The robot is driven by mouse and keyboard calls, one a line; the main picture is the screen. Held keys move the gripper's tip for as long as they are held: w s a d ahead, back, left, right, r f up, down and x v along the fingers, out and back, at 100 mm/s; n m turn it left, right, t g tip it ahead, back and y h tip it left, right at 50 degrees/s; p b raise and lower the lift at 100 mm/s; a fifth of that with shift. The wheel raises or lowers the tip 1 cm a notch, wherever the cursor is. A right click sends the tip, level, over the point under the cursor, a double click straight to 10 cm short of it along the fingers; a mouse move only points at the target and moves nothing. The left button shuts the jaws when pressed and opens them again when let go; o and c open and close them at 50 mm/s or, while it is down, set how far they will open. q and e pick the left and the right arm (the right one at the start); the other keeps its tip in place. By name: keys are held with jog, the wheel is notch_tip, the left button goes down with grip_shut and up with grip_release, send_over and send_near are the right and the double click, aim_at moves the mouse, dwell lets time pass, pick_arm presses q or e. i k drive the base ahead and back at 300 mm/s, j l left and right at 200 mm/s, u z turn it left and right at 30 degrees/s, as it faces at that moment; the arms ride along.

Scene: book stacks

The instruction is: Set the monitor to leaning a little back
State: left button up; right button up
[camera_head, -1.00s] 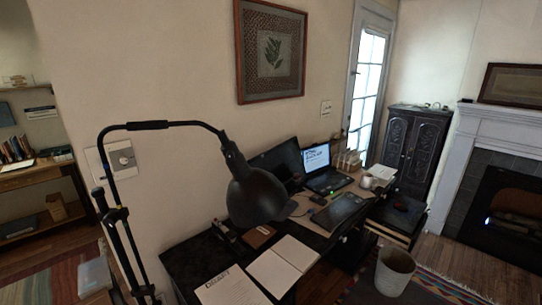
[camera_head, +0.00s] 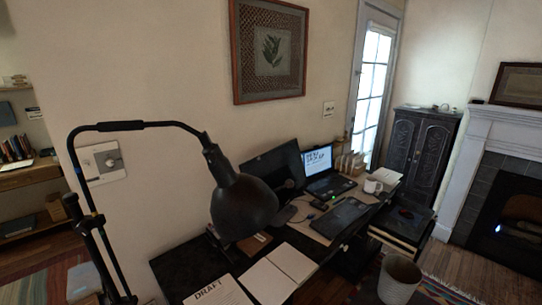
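The monitor (camera_head: 270,162) is a dark, blank screen on the desk (camera_head: 172,266), against the wall. It stands left of the open laptop (camera_head: 318,163), whose screen is lit. The black lamp head (camera_head: 243,208) hangs in front of the monitor and hides its lower left part. The monitor's stand is mostly hidden, and its exact tilt is hard to tell. Neither of my grippers shows in this view.
The lamp's arm (camera_head: 135,126) arches across the left side. Papers (camera_head: 277,272), a dark tablet-like slab (camera_head: 340,216) and a white mug (camera_head: 373,186) lie or stand on the desk. A waste bin (camera_head: 398,280) stands on the floor at the right front.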

aim_at(280, 164)
jog(key=i+l+z, duration=0.1)
jog(key=i+l, duration=0.8)
jog(key=i+l+z, duration=0.1)
jog(key=i+l, duration=0.7)
jog(key=i, duration=0.2)
